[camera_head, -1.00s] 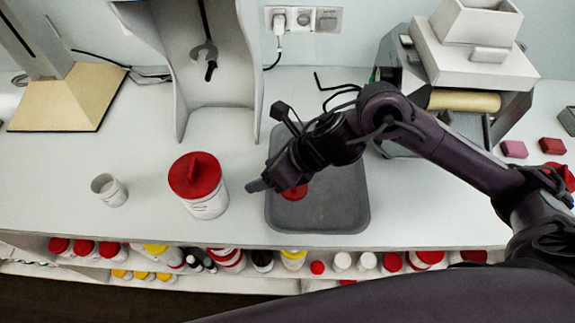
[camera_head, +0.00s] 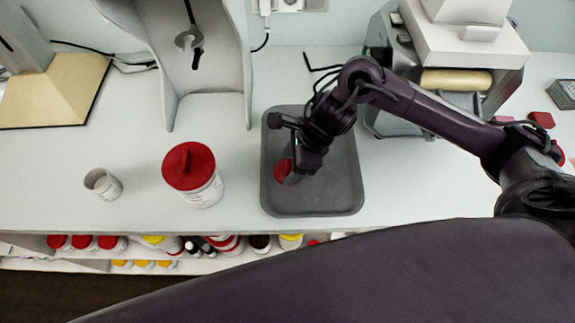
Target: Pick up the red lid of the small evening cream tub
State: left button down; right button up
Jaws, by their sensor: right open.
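A small red lid (camera_head: 281,171) lies in the grey tray (camera_head: 335,203), partly hidden by my right gripper. My right gripper (camera_head: 291,179) points down over the tray, its fingers at the lid's right side in this view. It is open; whether a finger touches the lid cannot be told. A small white tub (camera_head: 103,185) without a lid stands at the left on the counter. A larger white tub (camera_head: 205,194) with a red knobbed lid (camera_head: 189,166) stands upright between it and the tray. My left gripper is not in view.
A grey stand (camera_head: 208,107) rises behind the large tub. A machine with a cream roller (camera_head: 456,80) stands at the back right. Several lidded containers fill the shelf (camera_head: 75,263) below the front edge. The counter between the tubs is clear.

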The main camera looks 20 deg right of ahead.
jog(key=shift+f, duration=0.15)
jog(key=c, duration=1.1)
jog(key=shift+o, duration=0.2)
